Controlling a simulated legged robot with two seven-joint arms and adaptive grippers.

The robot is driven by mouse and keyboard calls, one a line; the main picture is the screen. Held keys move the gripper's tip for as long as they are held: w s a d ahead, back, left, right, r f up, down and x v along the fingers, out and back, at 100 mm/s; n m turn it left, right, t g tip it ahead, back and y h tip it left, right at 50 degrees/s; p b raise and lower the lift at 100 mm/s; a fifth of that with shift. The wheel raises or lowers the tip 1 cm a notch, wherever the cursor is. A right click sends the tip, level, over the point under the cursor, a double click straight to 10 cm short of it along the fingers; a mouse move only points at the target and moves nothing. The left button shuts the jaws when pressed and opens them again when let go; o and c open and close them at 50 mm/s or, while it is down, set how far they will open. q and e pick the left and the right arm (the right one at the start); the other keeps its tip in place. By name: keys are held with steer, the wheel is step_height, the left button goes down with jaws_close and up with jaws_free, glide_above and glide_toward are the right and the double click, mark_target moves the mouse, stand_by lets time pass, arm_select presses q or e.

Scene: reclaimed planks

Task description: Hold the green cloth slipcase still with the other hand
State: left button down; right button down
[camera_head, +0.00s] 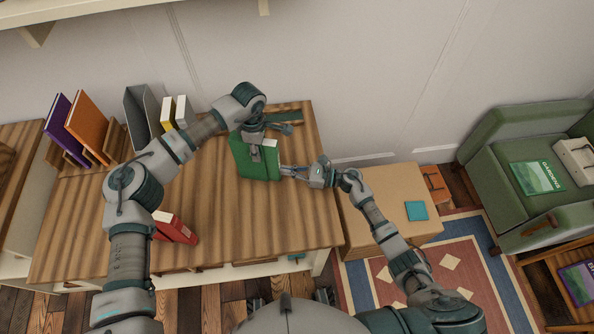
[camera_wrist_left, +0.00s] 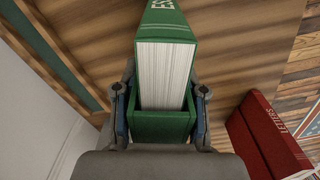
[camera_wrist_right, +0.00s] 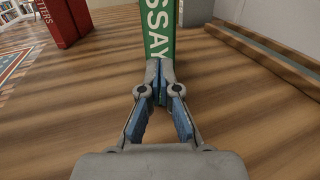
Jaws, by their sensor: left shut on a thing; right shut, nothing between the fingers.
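The green cloth slipcase (camera_wrist_left: 160,127) is between the fingers of my left gripper (camera_head: 256,153), which is shut on its sides. A green book (camera_wrist_left: 166,24) with white page edges sits partly inside the slipcase and sticks out of it. My right gripper (camera_wrist_right: 160,70) is shut and empty. Its fingertips are at the lettered green spine (camera_wrist_right: 160,28); whether they touch it I cannot tell.
A red book (camera_head: 174,228) stands near the table's front. Purple (camera_head: 57,130) and orange (camera_head: 86,125) books, a grey holder (camera_head: 141,115) and a yellow book (camera_head: 167,112) stand at the back left. A cardboard-coloured box (camera_head: 375,205) is right of the table (camera_head: 230,230). The table's front middle is clear.

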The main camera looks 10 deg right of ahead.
arm_select(q)
steer(key=shift+r, duration=0.1)
arm_select(e)
steer(key=v, duration=1.4)
steer(key=shift+f, duration=0.1)
arm_select(q)
steer(key=shift+c, duration=1.6)
jaws_free()
step_height(320, 180, up, 7)
steer(key=p, duration=0.3)
steer(key=shift+r, duration=0.1)
arm_select(e)
steer(key=r, duration=0.4)
steer(key=shift+w+r, duration=0.2)
